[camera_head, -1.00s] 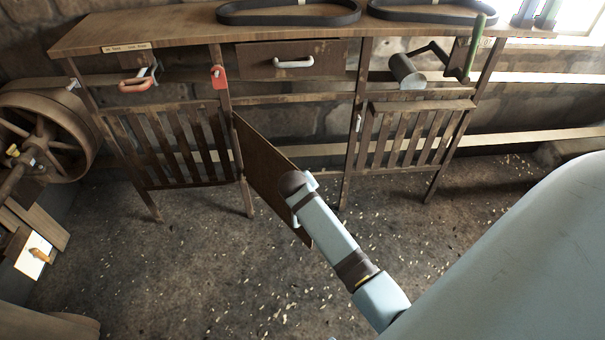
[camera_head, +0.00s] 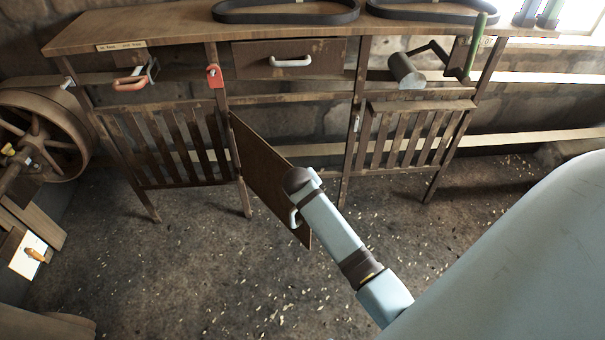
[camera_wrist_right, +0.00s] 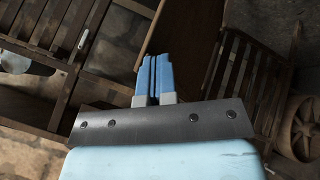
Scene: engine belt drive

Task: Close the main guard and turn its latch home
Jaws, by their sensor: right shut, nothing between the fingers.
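The main guard (camera_head: 262,173) appears to be the brown solid panel under the bench. It stands swung open, hinged on the post at its left. A white pull handle (camera_head: 293,217) is on it, partly behind my right arm. A small pale piece on the post to the right (camera_head: 357,125) looks like the latch; it also shows in the right wrist view (camera_wrist_right: 83,40). My right gripper (camera_wrist_right: 153,62) is shut and empty, its blue fingers together, with the dark panel behind them. In the head view my wrist hides it at the panel; contact cannot be told. My left gripper is out of view.
Slatted panels stand left (camera_head: 170,147) and right (camera_head: 413,137) of the opening. Above are a drawer (camera_head: 262,62), a red tag (camera_head: 215,76), an orange handle (camera_head: 130,84) and a crank drum (camera_head: 407,72). A flywheel (camera_head: 75,120) stands at left. The floor before the bench is clear.

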